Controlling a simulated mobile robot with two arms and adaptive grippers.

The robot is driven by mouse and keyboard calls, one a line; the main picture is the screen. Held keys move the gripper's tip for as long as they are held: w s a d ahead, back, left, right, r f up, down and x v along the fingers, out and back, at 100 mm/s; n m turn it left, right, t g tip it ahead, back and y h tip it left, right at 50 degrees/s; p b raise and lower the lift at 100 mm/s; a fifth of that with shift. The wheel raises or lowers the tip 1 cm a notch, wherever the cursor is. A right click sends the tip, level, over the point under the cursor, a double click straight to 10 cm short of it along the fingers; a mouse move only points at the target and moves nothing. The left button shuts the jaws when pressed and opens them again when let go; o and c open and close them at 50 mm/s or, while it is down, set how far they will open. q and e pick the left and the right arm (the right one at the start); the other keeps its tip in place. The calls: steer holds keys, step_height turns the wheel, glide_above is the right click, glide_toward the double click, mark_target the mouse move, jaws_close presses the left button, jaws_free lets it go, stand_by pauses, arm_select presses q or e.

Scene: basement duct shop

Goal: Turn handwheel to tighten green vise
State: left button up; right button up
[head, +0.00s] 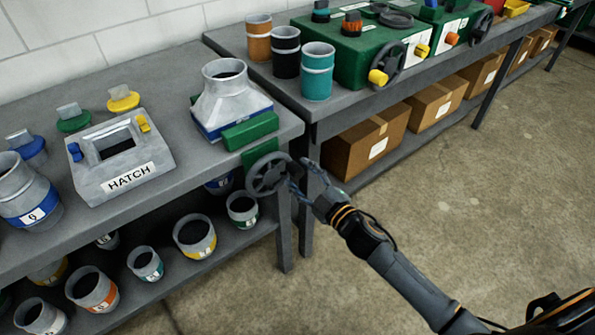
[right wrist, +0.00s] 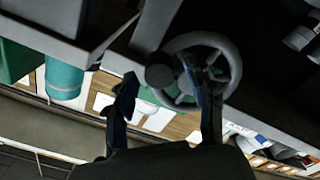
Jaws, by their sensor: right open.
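The green vise (head: 250,131) sits at the front right corner of the near bench, with one green jaw in front and a green strip behind. A grey duct fitting (head: 226,92) with a blue lower band stands between them; whether the jaws touch it I cannot tell. The grey handwheel (head: 268,174) is on the vise's front, past the bench edge. My right gripper (head: 299,176) is open at the wheel's right side. In the right wrist view, the handwheel (right wrist: 233,62) shows its dark knob (right wrist: 160,75) near the gap between the fingers (right wrist: 167,88). My left gripper is out of view.
A grey HATCH block (head: 121,160) and colored clamps stand on the near bench. Banded cans (head: 195,237) fill its lower shelf. A second bench holds a teal can (head: 317,72) and green machine (head: 355,52), with cardboard boxes (head: 365,143) below. The floor (head: 470,190) at right is clear.

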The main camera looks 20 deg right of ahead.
steer(key=shift+x, duration=0.9)
steer(key=shift+c, duration=0.4)
steer(key=shift+s, duration=0.1)
jaws_close()
steer(key=shift+d, duration=0.1)
